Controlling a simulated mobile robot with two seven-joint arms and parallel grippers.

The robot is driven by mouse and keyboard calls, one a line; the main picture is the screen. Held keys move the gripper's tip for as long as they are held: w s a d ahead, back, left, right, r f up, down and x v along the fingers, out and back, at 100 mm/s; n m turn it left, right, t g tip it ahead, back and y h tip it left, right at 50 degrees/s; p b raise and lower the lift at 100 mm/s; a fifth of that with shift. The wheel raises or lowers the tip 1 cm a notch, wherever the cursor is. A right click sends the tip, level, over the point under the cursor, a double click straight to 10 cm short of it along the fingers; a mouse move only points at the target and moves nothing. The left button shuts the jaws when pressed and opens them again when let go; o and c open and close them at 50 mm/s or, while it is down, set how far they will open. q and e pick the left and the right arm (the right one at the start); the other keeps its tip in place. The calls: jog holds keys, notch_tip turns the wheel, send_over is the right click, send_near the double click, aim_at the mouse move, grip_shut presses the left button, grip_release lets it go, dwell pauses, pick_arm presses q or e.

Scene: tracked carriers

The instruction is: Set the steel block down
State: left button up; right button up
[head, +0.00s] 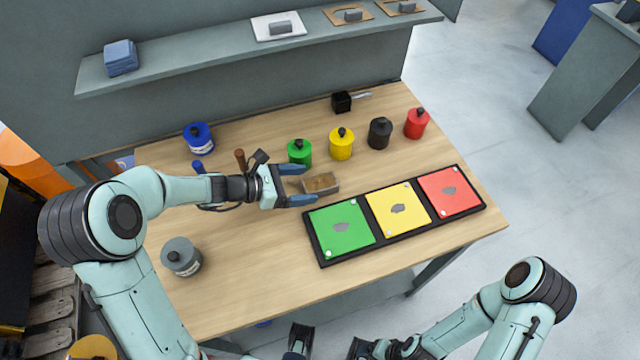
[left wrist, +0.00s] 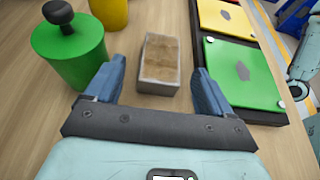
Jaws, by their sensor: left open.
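In the left wrist view the block (left wrist: 159,65) lies between and just beyond the fingertips, with a visible gap to each finger.
A black tray (head: 325,259) with green, yellow and red cards lies right of the block. A green canister (head: 300,152) stands close behind the gripper, with yellow, black and red ones further right. A grey canister (head: 181,256) stands front left. The table's front middle is clear.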

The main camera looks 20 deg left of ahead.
aim_at(320, 182)
pick_arm(q)
jog(key=shift+x, duration=2.75)
jog(key=shift+r, duration=0.1)
grip_shut()
jog(key=shift+d+r, duration=0.1)
jog(key=shift+r, duration=0.05)
